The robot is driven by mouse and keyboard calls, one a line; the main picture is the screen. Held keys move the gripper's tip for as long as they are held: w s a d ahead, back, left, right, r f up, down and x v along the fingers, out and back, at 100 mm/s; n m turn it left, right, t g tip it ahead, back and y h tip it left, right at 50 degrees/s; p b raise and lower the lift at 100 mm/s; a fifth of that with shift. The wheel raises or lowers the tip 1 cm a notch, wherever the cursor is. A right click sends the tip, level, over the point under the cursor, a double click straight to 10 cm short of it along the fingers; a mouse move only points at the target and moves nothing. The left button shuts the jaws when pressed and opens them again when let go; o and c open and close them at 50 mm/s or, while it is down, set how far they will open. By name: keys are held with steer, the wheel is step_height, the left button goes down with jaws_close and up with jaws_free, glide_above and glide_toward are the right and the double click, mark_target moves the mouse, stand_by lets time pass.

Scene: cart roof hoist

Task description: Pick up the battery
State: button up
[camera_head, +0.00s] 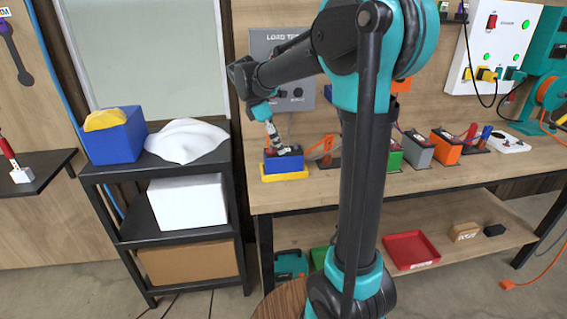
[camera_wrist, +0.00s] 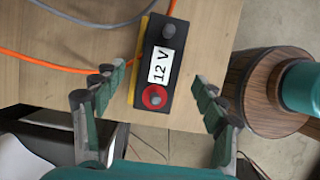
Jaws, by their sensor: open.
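A blue battery (camera_head: 283,163) with a black top stands upright at the left end of the workbench, on a yellow base (camera_head: 285,177). In the wrist view I see its black top (camera_wrist: 151,116) from above, with a white "12 V" label, a red-ringed terminal and a dark terminal. My gripper (camera_head: 273,136) is just above the battery, pointing down. In the wrist view its open fingers (camera_wrist: 154,82) lie one on each side of the battery, with gaps between; whether the tips reach below its top I cannot tell.
Green, grey and orange batteries (camera_head: 446,148) stand farther right on the workbench (camera_head: 440,178), partly behind my arm. An orange cable (camera_wrist: 60,66) runs beside the blue battery. A black shelf cart (camera_head: 115,172) with a blue box (camera_head: 115,143) and white cloth (camera_head: 187,139) stands left.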

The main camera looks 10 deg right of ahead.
mark_target(284, 159)
steer(key=x, duration=0.5)
steer(key=shift+c, duration=0.3)
jaws_close()
